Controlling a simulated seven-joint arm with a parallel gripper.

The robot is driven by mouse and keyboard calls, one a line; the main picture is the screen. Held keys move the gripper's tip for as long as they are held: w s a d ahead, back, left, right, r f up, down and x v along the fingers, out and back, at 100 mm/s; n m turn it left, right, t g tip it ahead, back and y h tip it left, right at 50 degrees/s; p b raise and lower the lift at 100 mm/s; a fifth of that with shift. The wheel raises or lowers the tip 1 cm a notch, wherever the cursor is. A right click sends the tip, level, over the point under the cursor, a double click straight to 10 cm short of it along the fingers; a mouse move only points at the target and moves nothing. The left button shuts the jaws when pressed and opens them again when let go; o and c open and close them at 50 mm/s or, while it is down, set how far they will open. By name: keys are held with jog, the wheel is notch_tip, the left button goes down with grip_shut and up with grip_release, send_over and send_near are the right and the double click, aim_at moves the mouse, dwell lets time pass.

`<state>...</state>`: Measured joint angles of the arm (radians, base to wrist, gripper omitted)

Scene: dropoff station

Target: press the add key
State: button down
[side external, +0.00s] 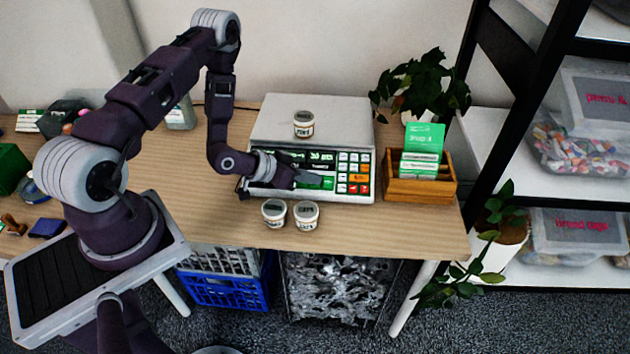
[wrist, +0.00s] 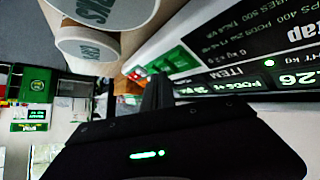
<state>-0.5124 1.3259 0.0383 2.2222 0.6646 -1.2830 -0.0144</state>
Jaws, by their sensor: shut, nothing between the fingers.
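The counting scale (side external: 262,135) stands on the table with a lit display and a keypad (side external: 353,172) of white, green, orange and red keys at its front right. I cannot read which key is the add key. My gripper (side external: 308,180) is shut and empty, low in front of the scale's front panel, left of the keypad. It covers part of the panel. In the wrist view the shut fingers (wrist: 158,92) point at the panel beside a green patch (wrist: 172,62) with white marks. Whether they touch it, I cannot tell.
One jar (side external: 304,124) stands on the scale's top. Two jars (side external: 274,213) (side external: 306,215) stand just in front of the scale, close below my gripper. A wooden box with green cards (side external: 420,190) and a plant (side external: 425,85) stand to the right.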

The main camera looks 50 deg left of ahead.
jog(key=shift+s+d+r, duration=0.15)
jog(key=shift+r, duration=0.35)
jog(key=shift+s+d+r, duration=0.25)
jog(key=shift+r, duration=0.5)
jog(key=shift+s+d+r, duration=0.2)
jog(key=shift+s+r, duration=0.05)
jog(key=shift+r, duration=0.55)
jog(key=shift+s+d+r, duration=0.25)
jog(key=shift+r, duration=0.5)
notch_tip(320, 180, up, 8)
jog(key=m+g+y, duration=0.2)
send_over(311, 190)
jog(key=s+r+y, duration=0.2)
jog(key=s+r, duration=0.2)
jog(key=r, duration=0.6)
jog(key=s+d+r+g, duration=0.1)
jog(key=s+d+r, duration=0.2)
jog(key=s, duration=0.4)
jog(key=s+d+r+n+g, duration=0.1)
jog(key=s+d+r, duration=0.1)
jog(key=s+r, duration=0.2)
jog(key=s+d+r+g+h, duration=0.1)
jog(key=s+d+r, duration=0.2)
jog(key=s, duration=0.8)
jog(key=shift+d+r+n, duration=0.3)
jog(key=shift+d+r, duration=0.05)
jog(key=shift+r, duration=0.1)
